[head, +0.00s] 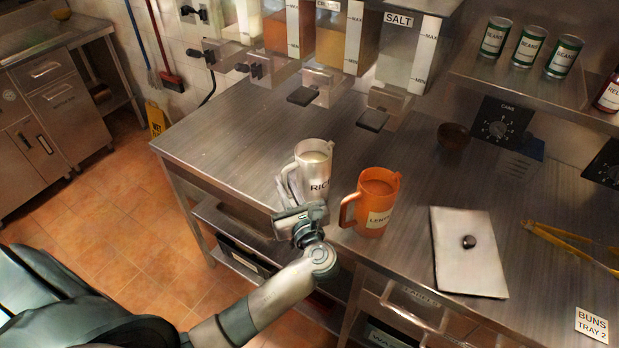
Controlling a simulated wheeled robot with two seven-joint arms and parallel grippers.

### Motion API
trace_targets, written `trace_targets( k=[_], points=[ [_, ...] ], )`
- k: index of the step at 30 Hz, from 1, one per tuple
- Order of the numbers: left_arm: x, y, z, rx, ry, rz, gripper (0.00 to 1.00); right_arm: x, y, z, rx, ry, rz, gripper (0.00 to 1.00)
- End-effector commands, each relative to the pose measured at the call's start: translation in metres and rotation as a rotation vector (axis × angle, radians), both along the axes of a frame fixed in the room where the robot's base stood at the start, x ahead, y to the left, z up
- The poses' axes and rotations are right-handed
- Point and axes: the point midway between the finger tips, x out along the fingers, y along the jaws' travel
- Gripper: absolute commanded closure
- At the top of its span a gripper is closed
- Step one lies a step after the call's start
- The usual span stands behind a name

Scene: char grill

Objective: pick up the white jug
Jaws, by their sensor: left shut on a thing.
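The white jug (316,160) with a "RICE" label stands upright on the steel counter near its front edge, with pale contents inside. My left gripper (288,190) reaches up from the front of the counter and is shut on the jug's handle, on the jug's left side. The gripper's body hides part of the jug's lower side. I cannot tell whether the jug's base touches the counter. My right gripper is not in view.
An orange jug (376,204) labelled for lentils stands close to the right. A white lid or board with a dark knob (469,252), yellow tongs (570,244) and a brown bowl (453,137) lie farther right. Dispensers (411,55) hang above the back. The counter's left part (230,125) is clear.

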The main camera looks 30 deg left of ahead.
Motion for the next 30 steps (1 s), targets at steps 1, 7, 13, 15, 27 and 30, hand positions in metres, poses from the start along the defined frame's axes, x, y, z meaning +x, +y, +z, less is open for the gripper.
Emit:
trace_targets(
  k=[1,7,13,15,27,30],
  points=[
    [0.000,0.000,0.002,0.001,-0.005,0.000,1.00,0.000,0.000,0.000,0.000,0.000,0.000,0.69],
    [0.000,0.000,0.003,0.000,-0.004,0.000,1.00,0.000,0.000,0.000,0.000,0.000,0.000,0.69],
    [0.001,0.000,0.013,-0.002,-0.007,0.000,1.00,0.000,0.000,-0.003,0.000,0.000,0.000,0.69],
    [0.001,0.000,0.020,-0.002,-0.009,0.000,1.00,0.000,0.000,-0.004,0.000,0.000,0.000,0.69],
    [0.000,0.000,0.080,-0.003,-0.011,0.000,1.00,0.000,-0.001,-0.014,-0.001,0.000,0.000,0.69],
    [0.001,0.000,0.092,-0.001,-0.010,0.000,1.00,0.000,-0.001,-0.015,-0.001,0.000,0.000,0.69]
  ],
)
